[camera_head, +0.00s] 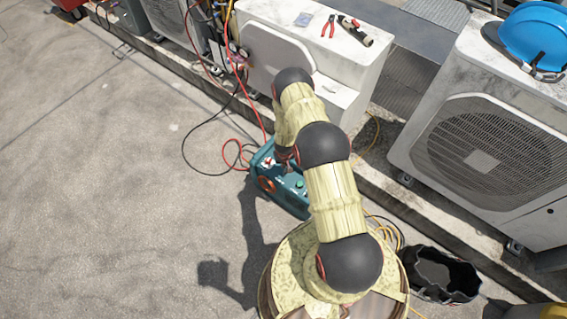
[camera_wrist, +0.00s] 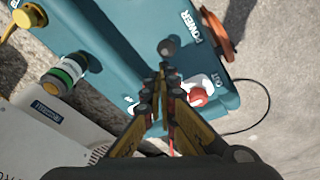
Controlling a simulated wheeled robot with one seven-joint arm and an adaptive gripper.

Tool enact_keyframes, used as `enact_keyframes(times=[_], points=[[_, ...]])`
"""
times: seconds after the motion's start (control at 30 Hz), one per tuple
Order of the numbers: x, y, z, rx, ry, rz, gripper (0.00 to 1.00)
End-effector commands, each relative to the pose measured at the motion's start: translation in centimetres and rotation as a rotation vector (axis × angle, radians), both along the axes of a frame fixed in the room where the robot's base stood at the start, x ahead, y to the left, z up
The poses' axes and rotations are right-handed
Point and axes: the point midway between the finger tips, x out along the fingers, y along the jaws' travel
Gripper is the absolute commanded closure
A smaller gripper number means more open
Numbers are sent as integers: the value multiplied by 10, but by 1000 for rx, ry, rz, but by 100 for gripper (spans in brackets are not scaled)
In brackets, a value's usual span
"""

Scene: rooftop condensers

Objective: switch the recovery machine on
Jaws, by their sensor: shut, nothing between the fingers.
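The recovery machine (camera_head: 291,196) is a teal box on the concrete, partly hidden under my arm. Its teal top (camera_wrist: 110,35) fills the upper wrist view. A dark round knob (camera_wrist: 166,48) stands beside the printed word POWER (camera_wrist: 189,27); it looks like the switch, but its position cannot be told. My gripper (camera_wrist: 160,90) is shut and empty, with its fingertips just below this knob in the picture; whether they touch is unclear. In the head view, my arm mostly hides the gripper. A red-and-white fitting (camera_wrist: 197,95) sits right of the fingers, near OUT.
An orange ring (camera_wrist: 218,35) and a green-banded fitting (camera_wrist: 66,73) flank the fingers. A pale box (camera_wrist: 50,115) lies at lower left. Hoses (camera_head: 232,150) run left of the machine. Condensers (camera_head: 480,150) stand behind and right, and a black bag (camera_head: 440,275) sits lower right. Left concrete is open.

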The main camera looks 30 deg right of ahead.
Motion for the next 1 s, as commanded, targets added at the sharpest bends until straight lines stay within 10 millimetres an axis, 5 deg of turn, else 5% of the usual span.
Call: enact_keyframes(times=[1.0], points=[[0, -1, 16, -1, -2, -1, 100]])
